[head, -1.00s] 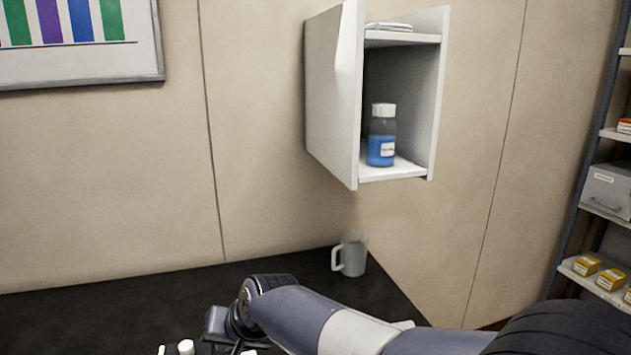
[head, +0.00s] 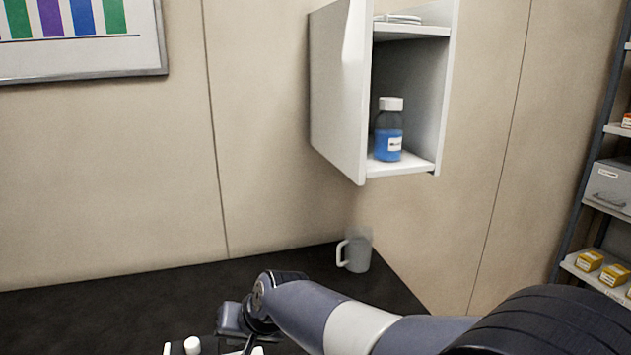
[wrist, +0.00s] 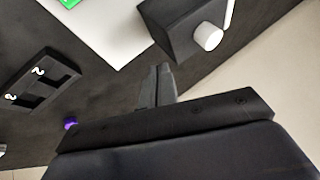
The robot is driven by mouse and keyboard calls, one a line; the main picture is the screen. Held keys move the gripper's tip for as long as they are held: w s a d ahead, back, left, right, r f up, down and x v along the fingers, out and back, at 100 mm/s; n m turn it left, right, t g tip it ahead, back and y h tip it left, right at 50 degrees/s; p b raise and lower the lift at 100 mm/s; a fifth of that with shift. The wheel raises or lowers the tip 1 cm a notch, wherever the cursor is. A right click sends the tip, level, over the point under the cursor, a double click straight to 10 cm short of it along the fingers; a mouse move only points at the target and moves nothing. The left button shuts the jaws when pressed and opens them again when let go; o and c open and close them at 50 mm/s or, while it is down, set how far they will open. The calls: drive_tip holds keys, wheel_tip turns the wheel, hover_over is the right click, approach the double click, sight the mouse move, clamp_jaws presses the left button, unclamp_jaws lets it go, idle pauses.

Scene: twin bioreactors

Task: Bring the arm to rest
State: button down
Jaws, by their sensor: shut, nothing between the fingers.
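My arm (head: 345,318) reaches in from the lower right of the head view, over the dark bench. Its end is bent down at the bottom of that view, where the fingers cannot be made out. In the wrist view my gripper (wrist: 157,85) has its fingers together, shut and empty, above the dark bench top (wrist: 100,85). It appears apart from the things around it.
A grey mug (head: 357,254) stands on the bench near the wall. An open wall cabinet (head: 340,95) holds a blue bottle (head: 388,143). The wrist view shows a black box with a white knob (wrist: 208,37), a white panel (wrist: 115,30) and a slotted black holder (wrist: 40,82).

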drive_tip(key=w+d+b, duration=0.2)
drive_tip(key=d, duration=0.7)
drive_tip(key=v, duration=0.9)
drive_tip(key=shift+s+d+n, duration=0.3)
drive_tip(key=shift+s+d, duration=0.05)
drive_tip(key=shift+d, duration=0.1)
